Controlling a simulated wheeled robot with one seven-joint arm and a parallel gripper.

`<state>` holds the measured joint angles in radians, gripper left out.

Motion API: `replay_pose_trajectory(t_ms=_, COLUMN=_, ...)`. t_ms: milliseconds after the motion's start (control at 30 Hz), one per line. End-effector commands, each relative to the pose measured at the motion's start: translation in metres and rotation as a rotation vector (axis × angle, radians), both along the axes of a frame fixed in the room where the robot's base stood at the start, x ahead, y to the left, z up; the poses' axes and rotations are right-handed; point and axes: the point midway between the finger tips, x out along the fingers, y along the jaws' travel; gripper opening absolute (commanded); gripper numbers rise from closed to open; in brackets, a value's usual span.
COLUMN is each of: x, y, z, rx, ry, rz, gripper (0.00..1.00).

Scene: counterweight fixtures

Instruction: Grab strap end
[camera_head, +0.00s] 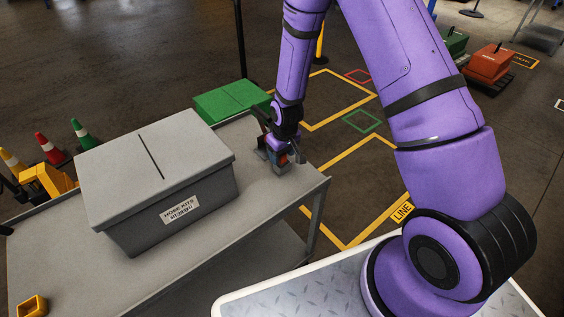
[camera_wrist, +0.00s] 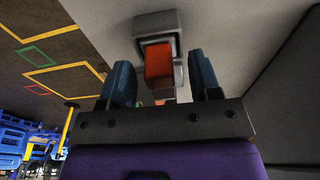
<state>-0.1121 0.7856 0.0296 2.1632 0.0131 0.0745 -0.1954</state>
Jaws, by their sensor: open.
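An orange-red block-like piece (camera_wrist: 158,66), which may be the strap end, sits at a grey fixture (camera_wrist: 158,22) in the wrist view. My gripper (camera_wrist: 162,78) is open, with one blue finger on each side of the orange piece. Gaps show between the fingers and the piece. In the head view my gripper (camera_head: 277,147) points down at the small grey fixture (camera_head: 281,168) near the right end of the grey table. Only a sliver of orange shows there; my gripper and wrist hide most of it.
A large grey lidded box (camera_head: 155,170) stands on the grey table (camera_head: 60,262), left of my gripper. A green box (camera_head: 228,100) is behind. A small yellow bin (camera_head: 32,305) sits at the near left. Floor right of the table is open, with taped outlines.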

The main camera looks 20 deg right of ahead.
Motion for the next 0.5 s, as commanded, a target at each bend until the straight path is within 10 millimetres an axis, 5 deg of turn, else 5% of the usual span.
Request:
replay_pose_trajectory(t_ms=33, x=0.0000, y=0.0000, z=0.0001, rx=0.000, ry=0.000, rz=0.000, gripper=0.57)
replay_pose_trajectory(t_ms=300, x=0.0000, y=0.0000, z=0.0003, rx=0.000, ry=0.000, rz=0.000, gripper=0.00)
replay_pose_trajectory(t_ms=500, x=0.0001, y=0.0000, z=0.0005, rx=0.000, ry=-0.001, rz=0.000, gripper=0.00)
